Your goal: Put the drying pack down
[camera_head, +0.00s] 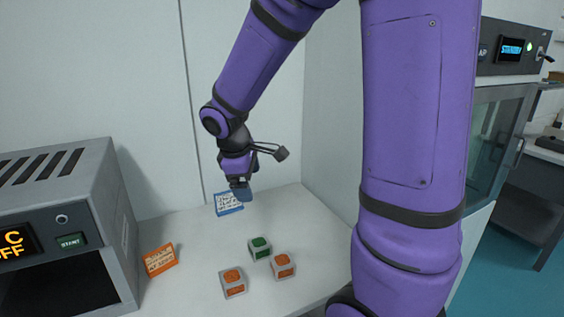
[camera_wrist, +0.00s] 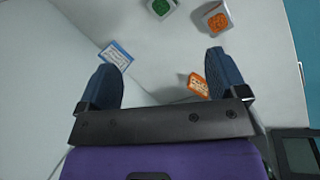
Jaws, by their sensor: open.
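Two flat printed packs are on the white table, and their print is too small for me to tell which is the drying pack. A blue-and-white pack (camera_head: 228,203) is at the back near the wall; it also shows in the wrist view (camera_wrist: 117,54) beyond the left finger. An orange pack (camera_head: 160,260) is beside the grey machine; it also shows in the wrist view (camera_wrist: 197,84). My gripper (camera_head: 242,191) is near the blue-and-white pack, partly covering it in the head view. In the wrist view my gripper (camera_wrist: 165,82) is open, with wide-apart blue fingers and nothing held.
A green-topped cube (camera_head: 260,248) and two orange-topped cubes (camera_head: 233,284) (camera_head: 283,266) stand on the table (camera_head: 200,247). The grey machine (camera_head: 110,200) with a dark opening bounds the left. Walls close the back and right. A glass-fronted cabinet (camera_head: 497,140) is far right.

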